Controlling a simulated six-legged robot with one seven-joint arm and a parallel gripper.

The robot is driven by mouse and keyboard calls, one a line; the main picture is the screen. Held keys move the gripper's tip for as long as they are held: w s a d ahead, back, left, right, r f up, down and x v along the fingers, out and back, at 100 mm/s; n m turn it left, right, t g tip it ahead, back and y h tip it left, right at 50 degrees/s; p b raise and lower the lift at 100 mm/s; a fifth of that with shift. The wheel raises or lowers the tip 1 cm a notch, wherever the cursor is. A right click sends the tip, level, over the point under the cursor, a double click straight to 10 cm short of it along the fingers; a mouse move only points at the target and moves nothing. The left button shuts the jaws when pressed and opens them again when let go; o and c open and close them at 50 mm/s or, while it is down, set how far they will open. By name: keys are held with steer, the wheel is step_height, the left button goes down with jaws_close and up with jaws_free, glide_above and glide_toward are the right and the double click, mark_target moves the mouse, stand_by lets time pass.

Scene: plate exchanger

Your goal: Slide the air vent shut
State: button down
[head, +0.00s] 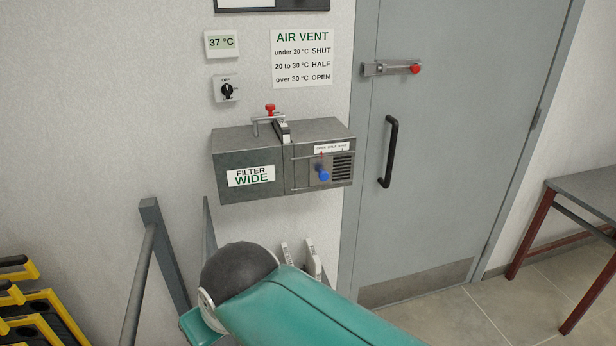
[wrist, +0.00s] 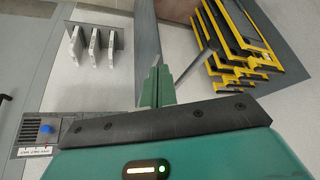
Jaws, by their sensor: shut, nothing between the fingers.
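The air vent is on the right front of a grey wall box (head: 240,150). Its slide plate with a blue knob (head: 323,175) sits at the left of its track, below the OPEN end of a small scale label (head: 332,147). The dark slotted grille (head: 343,167) is uncovered to the right of the plate. In the wrist view, the blue knob (wrist: 47,129) shows at the lower left. My gripper (wrist: 157,86) is shut and empty, in free space to the right of the knob there. The head view does not show my fingers; my green arm is in the foreground.
A display (head: 221,43) reads 37 °C, and a sign (head: 302,58) says over 30 °C OPEN. A red-knobbed latch (head: 270,109) tops the box. White plates (wrist: 93,47) stand in a rack. Yellow-black frames (wrist: 235,45) and a grey door (head: 450,150) flank the area.

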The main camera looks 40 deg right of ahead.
steer(key=w+d+n+t+h, duration=0.1)
steer(key=w+d+t+h, duration=0.3)
steer(key=w+d, duration=0.8)
steer(key=d+r+n+t+h, duration=0.2)
steer(key=d+n+t+h, duration=0.2)
steer(key=d, duration=1.7)
steer(key=shift+w+d+r+n+t+h, duration=0.2)
steer(key=shift+r+n+t+h, duration=0.1)
steer(key=shift+n+h, duration=0.3)
